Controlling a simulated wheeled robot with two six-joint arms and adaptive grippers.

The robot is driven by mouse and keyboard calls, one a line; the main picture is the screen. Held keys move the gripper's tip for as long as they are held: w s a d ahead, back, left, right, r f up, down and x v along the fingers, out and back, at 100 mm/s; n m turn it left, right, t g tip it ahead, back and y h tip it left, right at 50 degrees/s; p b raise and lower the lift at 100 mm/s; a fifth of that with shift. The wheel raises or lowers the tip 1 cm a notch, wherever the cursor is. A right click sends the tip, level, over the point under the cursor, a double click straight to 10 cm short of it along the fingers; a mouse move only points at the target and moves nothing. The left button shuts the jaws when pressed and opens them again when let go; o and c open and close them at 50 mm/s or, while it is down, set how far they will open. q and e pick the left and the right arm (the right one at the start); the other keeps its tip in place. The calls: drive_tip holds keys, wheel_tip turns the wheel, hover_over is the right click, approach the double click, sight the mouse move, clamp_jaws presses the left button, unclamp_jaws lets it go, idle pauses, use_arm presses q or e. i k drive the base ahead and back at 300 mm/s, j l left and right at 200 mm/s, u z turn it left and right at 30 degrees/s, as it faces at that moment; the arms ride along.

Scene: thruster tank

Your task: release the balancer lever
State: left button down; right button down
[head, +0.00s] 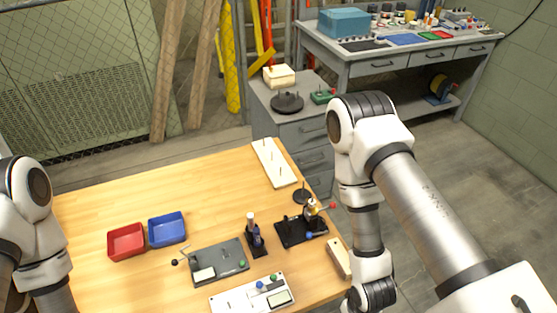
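No part is labelled, so I cannot tell for sure which one is the balancer. A small device on a black base (303,229) stands near the table's right side, with a lever (325,208) that ends in a red tip pointing right. A dark grey unit (219,262) lies at the table's front middle, with a thin bent lever (183,254) with a black knob at its left side. My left arm shows at the left edge and my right arm at the right, by the table's right edge. Neither gripper shows in the frame.
Red (126,242) and blue (167,229) bins sit on the wooden table's left. A dark upright tool (255,236), a white panel with knobs (252,297), a pale block (339,258) and a white pegged strip (273,163) are also there. The table's back left is clear.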

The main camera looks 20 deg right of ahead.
sight(309, 234)
drive_tip(key=k+l+u, duration=0.15)
drive_tip(key=l, duration=0.25)
drive_tip(key=l+u, duration=0.15)
drive_tip(key=l, duration=0.2)
drive_tip(key=k+l+u, duration=0.1)
drive_tip(key=l, duration=0.25)
drive_tip(key=k+l+u, duration=0.15)
drive_tip(key=l, duration=0.2)
drive_tip(key=k+l+u, duration=0.15)
drive_tip(key=l, duration=0.2)
drive_tip(key=i+j, duration=0.25)
drive_tip(key=j, duration=0.25)
